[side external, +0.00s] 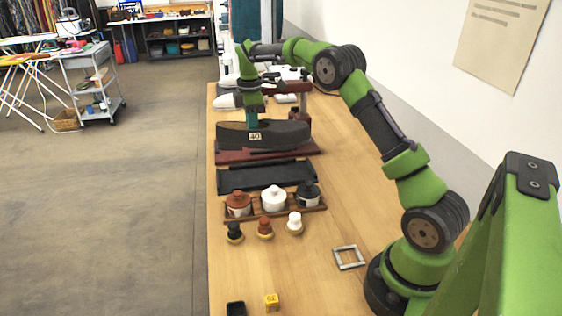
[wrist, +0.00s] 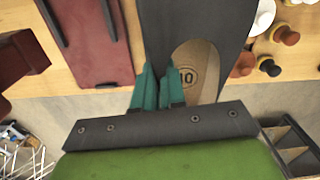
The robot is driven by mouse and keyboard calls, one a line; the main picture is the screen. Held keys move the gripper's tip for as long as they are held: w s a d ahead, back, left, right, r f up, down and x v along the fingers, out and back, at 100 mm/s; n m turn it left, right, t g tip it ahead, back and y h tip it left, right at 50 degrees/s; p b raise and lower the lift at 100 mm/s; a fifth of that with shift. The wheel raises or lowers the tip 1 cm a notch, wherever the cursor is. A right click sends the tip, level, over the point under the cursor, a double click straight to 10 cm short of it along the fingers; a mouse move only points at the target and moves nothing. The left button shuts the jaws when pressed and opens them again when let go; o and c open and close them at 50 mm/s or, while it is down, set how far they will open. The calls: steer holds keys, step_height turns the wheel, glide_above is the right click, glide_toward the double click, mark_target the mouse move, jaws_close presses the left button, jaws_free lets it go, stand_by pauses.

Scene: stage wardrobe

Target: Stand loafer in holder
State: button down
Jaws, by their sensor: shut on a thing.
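A dark loafer (side external: 285,133) with a cream "40" tag hangs level from my gripper (side external: 252,122) in the side view. In the wrist view the loafer (wrist: 197,22) shows a tan insole with a number, and the teal fingers of my gripper (wrist: 159,88) are shut on its wall. A dark red board (side external: 300,150) with dark rails lies behind and below the loafer; it looks like the holder. In the wrist view this board (wrist: 88,45) is left of the loafer, its rails bare. The loafer hides part of the board in the side view.
A black tray (side external: 267,175) lies nearer the camera. A red post (side external: 303,106) stands behind the board. A grey square frame (side external: 348,257) and a yellow block (side external: 272,302) lie nearer.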

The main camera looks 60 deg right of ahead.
steer(key=shift+f, duration=5.45)
steer(key=shift+f, duration=0.35)
steer(key=c, duration=1.1)
jaws_free()
